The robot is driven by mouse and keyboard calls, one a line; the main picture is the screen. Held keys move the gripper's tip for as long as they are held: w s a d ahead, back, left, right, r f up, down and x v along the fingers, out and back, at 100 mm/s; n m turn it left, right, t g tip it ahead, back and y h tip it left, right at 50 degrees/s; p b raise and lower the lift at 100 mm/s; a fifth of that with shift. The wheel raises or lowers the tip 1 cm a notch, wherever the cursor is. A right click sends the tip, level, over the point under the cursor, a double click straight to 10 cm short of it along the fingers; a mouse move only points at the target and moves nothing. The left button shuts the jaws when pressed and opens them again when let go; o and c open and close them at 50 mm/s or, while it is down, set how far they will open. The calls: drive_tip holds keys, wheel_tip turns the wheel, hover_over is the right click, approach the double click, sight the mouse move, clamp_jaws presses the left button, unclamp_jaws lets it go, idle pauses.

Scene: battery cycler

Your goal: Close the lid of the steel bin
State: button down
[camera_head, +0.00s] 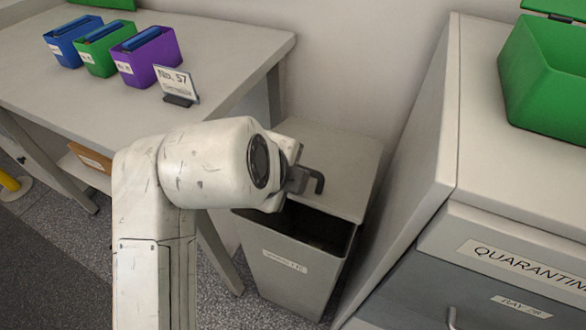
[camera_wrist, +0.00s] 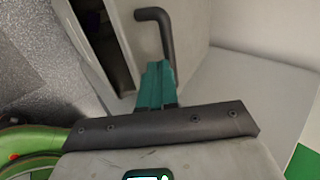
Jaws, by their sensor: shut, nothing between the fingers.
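The grey steel bin (camera_head: 290,270) stands on the floor between the bench and the cabinet. Its flat lid (camera_head: 335,150) covers the rear part, and a dark opening shows along the front. A dark bent handle (camera_head: 319,182) stands on the lid; it also shows in the wrist view (camera_wrist: 167,35), just beyond the fingertips. My gripper (camera_head: 300,181) is over the front of the lid, right beside the handle. In the wrist view its teal fingers (camera_wrist: 157,72) are together and empty. I cannot tell whether they touch the handle. My arm hides the bin's upper left.
The bench (camera_head: 240,60) at the left carries blue, green and purple bins and a number sign (camera_head: 177,83). A cabinet (camera_head: 430,120) rises close on the right of the steel bin, with a green box (camera_head: 545,95) on top. The wall is behind.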

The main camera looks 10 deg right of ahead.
drive_tip(key=s+f+t+h+b, duration=0.1)
drive_tip(key=f+b, duration=0.4)
drive_tip(key=b, duration=0.1)
drive_tip(key=s+a+f+t+b, duration=0.1)
drive_tip(key=f+b, duration=0.3)
drive_tip(key=b, duration=0.3)
drive_tip(key=s+a+f+t+h+b, duration=0.1)
drive_tip(key=f+b, duration=0.4)
drive_tip(key=b, duration=0.2)
drive_tip(key=shift+s+a+f+t+h, duration=0.2)
drive_tip(key=shift+f+t+h, duration=0.1)
